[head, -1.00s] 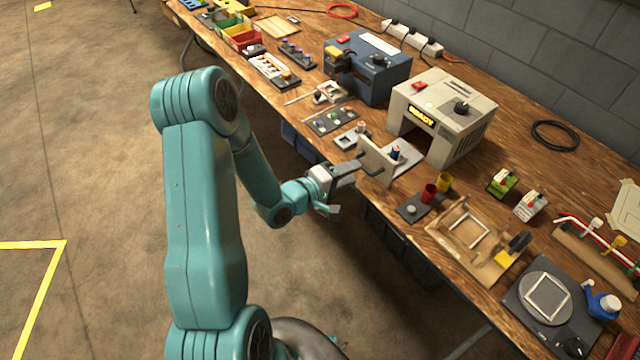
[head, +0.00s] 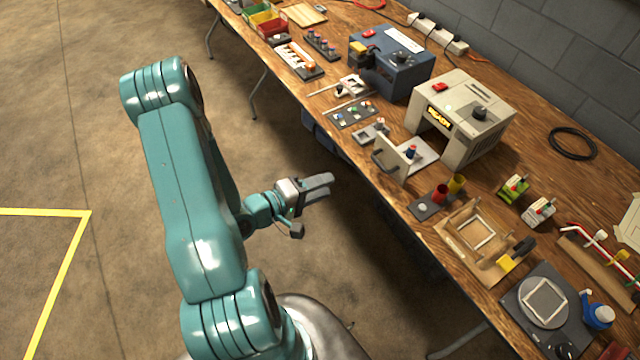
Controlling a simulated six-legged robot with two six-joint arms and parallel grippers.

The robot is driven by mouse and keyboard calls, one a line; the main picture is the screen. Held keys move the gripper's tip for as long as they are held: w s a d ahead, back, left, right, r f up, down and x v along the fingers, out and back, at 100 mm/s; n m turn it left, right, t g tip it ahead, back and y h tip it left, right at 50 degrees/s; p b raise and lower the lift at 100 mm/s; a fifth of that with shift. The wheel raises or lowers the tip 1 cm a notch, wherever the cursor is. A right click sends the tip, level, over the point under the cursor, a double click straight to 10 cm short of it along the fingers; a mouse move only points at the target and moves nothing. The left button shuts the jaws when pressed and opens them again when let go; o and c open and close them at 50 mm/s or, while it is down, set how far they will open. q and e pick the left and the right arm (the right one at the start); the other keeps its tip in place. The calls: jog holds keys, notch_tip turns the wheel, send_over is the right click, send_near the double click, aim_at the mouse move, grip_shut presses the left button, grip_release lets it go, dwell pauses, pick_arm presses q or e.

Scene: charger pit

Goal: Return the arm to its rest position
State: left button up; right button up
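My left gripper (head: 320,188) hangs over the floor, left of the workbench (head: 335,100) edge. Its two fingers point right and lie side by side with a narrow gap, with nothing seen between them. It is apart from the upright panel with a handle (head: 389,160), which stands at the bench edge in front of the beige READY box (head: 465,115). My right gripper is not in view.
Open concrete floor (head: 60,130) lies left of the bench. Yellow tape (head: 65,275) marks the floor at left.

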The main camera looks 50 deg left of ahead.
pick_arm(q)
jog(key=w+d+f+m+g+h, duration=0.1)
jog(key=w+d+m+g+h, duration=0.2)
jog(key=d, duration=0.7)
jog(key=w+d+f+m+g+h, duration=0.1)
jog(key=w+d+f+m+h, duration=0.25)
jog(key=d, duration=0.75)
jog(key=s+d+f+m+g+y, duration=0.2)
jog(key=s+d+f+m+g, duration=0.2)
jog(key=d+f+g, duration=0.25)
jog(key=s+a+f+m+g+y, duration=0.1)
jog(key=s+f+m+g+y, duration=0.1)
jog(key=s+f+m+g, duration=0.2)
jog(key=s+f, duration=0.1)
jog(key=s, duration=0.2)
jog(key=shift+s+a+m, duration=0.35)
jog(key=shift+a, duration=0.05)
jog(key=shift+f+g, duration=0.1)
jog(key=shift+g, duration=0.15)
